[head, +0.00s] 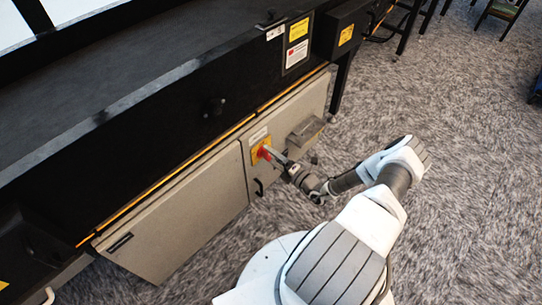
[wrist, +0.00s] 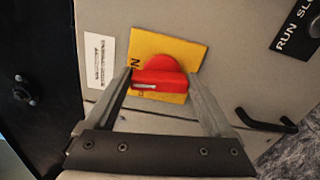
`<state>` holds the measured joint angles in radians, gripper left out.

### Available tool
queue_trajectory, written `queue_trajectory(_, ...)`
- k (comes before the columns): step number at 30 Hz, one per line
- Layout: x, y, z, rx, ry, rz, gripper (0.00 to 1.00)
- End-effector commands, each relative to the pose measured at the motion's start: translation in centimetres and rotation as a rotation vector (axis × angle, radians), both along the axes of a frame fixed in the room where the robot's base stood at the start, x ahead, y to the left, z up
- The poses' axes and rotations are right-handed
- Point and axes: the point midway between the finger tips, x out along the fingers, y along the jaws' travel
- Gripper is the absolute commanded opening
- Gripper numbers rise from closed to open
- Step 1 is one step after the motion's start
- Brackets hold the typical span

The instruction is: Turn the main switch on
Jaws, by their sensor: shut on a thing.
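The main switch is a red rotary knob (wrist: 160,76) on a yellow plate (wrist: 178,48), mounted on the beige cabinet face. In the head view the red knob (head: 264,152) shows in front of its yellow plate (head: 257,146). My gripper (wrist: 160,82) is at the knob, with one finger on each side of its red handle bar. It is shut on the handle. In the wrist view the bar lies nearly level across the picture, and part of a black letter mark shows on the plate's left side. In the head view my gripper (head: 277,157) reaches the switch from the right.
A black handle (wrist: 266,122) sticks out from the cabinet right of the switch. A black "RUN SLO..." label (wrist: 298,28) is at the upper right. A grey box (head: 305,132) juts out right of the switch. Open carpeted floor (head: 460,130) lies to the right.

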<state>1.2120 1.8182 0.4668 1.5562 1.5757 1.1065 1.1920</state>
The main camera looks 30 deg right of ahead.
Motion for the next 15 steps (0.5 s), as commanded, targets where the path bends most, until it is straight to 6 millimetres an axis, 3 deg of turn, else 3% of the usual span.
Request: queue_trajectory(15, -0.06, 0.19, -0.16, 0.147, 0.055, 0.005, 0.32)
